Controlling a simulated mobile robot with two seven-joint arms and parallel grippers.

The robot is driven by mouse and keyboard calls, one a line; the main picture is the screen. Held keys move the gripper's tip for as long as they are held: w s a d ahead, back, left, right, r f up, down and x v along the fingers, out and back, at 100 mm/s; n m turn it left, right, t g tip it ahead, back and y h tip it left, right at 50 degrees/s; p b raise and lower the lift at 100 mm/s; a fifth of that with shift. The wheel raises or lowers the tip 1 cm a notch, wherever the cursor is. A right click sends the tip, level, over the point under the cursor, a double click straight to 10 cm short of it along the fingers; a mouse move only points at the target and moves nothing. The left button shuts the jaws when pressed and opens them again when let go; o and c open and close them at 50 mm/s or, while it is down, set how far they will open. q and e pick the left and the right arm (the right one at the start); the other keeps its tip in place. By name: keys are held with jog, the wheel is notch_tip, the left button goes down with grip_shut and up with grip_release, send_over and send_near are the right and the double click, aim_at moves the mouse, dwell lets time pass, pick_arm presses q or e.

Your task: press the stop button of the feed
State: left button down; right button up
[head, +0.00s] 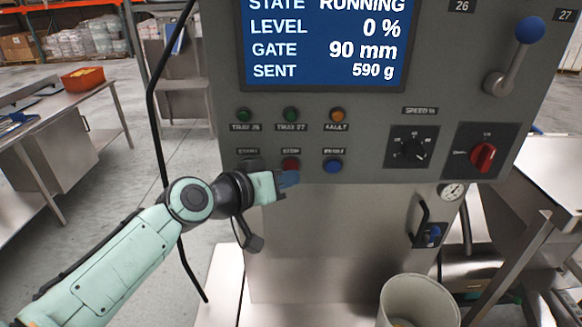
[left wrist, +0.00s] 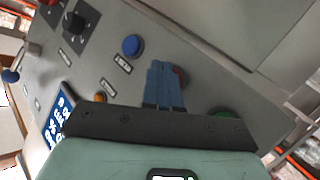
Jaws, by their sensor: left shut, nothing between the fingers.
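The red stop button (head: 290,163) sits in the lower button row of the grey control panel, between a blue button (head: 333,166) and the start button at its left. In the left wrist view the shut fingers (left wrist: 162,80) partly cover the red button (left wrist: 180,74). I cannot tell whether they touch it. The start button shows green (left wrist: 222,112) there. The screen (head: 325,40) reads RUNNING, level 0 %, gate 90 mm, sent 590 g. My right gripper is out of view.
A speed knob (head: 413,149), a red rotary switch (head: 483,157) and a blue-knobbed lever (head: 529,31) are on the panel's right side. A pale bucket (head: 418,302) stands below. A black cable hangs left of the panel. A steel table (head: 60,113) is at left.

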pick_arm(q)
jog(key=shift+w, duration=0.35)
jog(key=shift+w, duration=0.4)
dwell(0.5)
jog(key=shift+s, duration=0.9)
jog(key=shift+s+b, duration=0.7)
jog(key=shift+s, duration=1.75)
jog(key=shift+f, duration=0.1)
